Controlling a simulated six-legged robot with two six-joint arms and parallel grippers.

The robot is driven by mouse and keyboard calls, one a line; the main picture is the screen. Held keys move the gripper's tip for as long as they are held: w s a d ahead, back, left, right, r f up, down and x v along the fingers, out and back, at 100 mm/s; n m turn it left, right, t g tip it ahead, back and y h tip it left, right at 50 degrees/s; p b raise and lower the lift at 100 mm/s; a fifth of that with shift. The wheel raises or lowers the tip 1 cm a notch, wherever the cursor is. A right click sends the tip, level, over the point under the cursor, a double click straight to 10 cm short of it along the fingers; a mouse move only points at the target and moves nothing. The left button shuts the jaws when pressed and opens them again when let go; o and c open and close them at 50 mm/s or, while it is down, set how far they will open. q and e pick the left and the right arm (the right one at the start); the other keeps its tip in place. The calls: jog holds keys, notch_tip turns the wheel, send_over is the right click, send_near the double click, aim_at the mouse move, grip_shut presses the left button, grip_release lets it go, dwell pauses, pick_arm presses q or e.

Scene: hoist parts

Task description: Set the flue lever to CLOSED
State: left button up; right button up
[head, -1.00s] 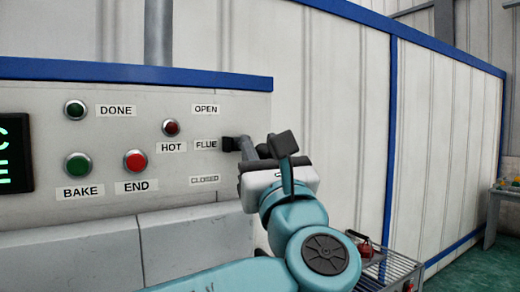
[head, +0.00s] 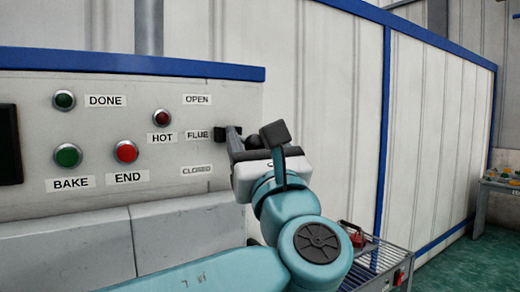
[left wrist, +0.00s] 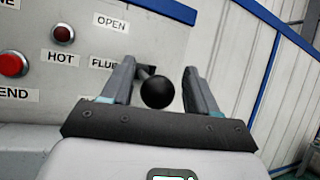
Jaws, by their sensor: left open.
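The flue lever (head: 220,133) is a dark lever on the white panel, beside the FLUE label and between the OPEN label (head: 197,99) above and the CLOSED label (head: 197,171) below. Its round black knob (left wrist: 158,91) shows in the left wrist view between my left fingers, with space on both sides. My left gripper (left wrist: 159,70) is open around the knob and not closed on it. In the head view my left gripper (head: 242,146) hides part of the lever, so its exact angle is hard to tell. My right gripper is not in view.
The panel also carries a HOT light (head: 162,118), a DONE light (head: 64,100), a BAKE button (head: 68,156) and an END button (head: 125,152). A dark display (head: 10,145) is at the far left. A wire-topped cart (head: 375,262) stands low at right.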

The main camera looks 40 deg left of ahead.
pick_arm(q)
jog(key=shift+s+d+f, duration=0.25)
jog(key=shift+d+f, duration=0.05)
jog(key=b+v, duration=0.4)
jog(key=v, duration=1.1)
jog(key=shift+d, duration=0.35)
jog(key=shift+s+f, duration=0.1)
